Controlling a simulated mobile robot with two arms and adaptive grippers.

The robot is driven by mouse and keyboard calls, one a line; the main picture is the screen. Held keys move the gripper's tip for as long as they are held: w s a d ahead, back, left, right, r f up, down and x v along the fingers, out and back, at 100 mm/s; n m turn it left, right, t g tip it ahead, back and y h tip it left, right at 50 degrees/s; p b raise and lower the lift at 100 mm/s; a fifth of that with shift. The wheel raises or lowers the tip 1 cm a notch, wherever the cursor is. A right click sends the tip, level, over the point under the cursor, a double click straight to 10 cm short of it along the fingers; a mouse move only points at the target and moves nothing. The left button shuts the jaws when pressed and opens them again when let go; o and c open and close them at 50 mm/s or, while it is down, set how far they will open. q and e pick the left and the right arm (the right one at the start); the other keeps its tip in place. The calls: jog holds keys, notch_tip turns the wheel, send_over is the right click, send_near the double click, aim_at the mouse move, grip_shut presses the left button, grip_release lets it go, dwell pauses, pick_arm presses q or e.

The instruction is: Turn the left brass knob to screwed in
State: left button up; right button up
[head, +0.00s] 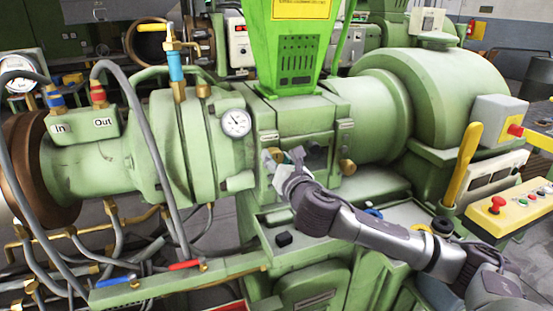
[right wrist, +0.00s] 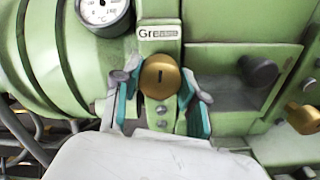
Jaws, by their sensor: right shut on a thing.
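The left brass knob (right wrist: 160,75) is round with a short upright dark slot in its face. It sits on a narrow green plate below a small label. My right gripper (right wrist: 160,95) is shut on it, with a teal-padded finger at its left and right sides. In the head view, my right gripper (head: 283,162) reaches the front of the green extruder (head: 287,115) and mostly hides this knob. The right brass knob (head: 348,167) stays free; it also shows at the right edge of the right wrist view (right wrist: 303,118). My left gripper is not in view.
A dial gauge (head: 236,122) is left of the knobs. A dark round knob (right wrist: 259,71) sits between the two brass knobs. A yellow lever (head: 462,163) and a button panel (head: 511,206) stand at the right. Grey hoses (head: 143,150) hang at the left.

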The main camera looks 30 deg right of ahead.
jog(key=m, duration=0.4)
jog(key=shift+m+p, duration=0.4)
jog(key=m+p, duration=0.1)
jog(key=m, duration=0.4)
jog(key=shift+m, duration=0.3)
jog(key=m+p, duration=0.1)
jog(key=m, duration=0.3)
jog(key=m+p, duration=0.1)
jog(key=m, duration=0.4)
jog(key=m+p, duration=0.2)
jog(key=m, duration=0.1)
jog(key=shift+m, duration=0.3)
jog(key=m+p, duration=0.2)
jog(key=m, duration=0.2)
jog(key=shift+f, duration=0.1)
jog(key=m+p, duration=0.3)
jog(key=m, duration=0.2)
jog(key=shift+m, duration=0.3)
jog(key=shift+f+m+p, duration=0.1)
jog(key=shift+m+p, duration=0.6)
jog(key=shift+m, duration=0.8)
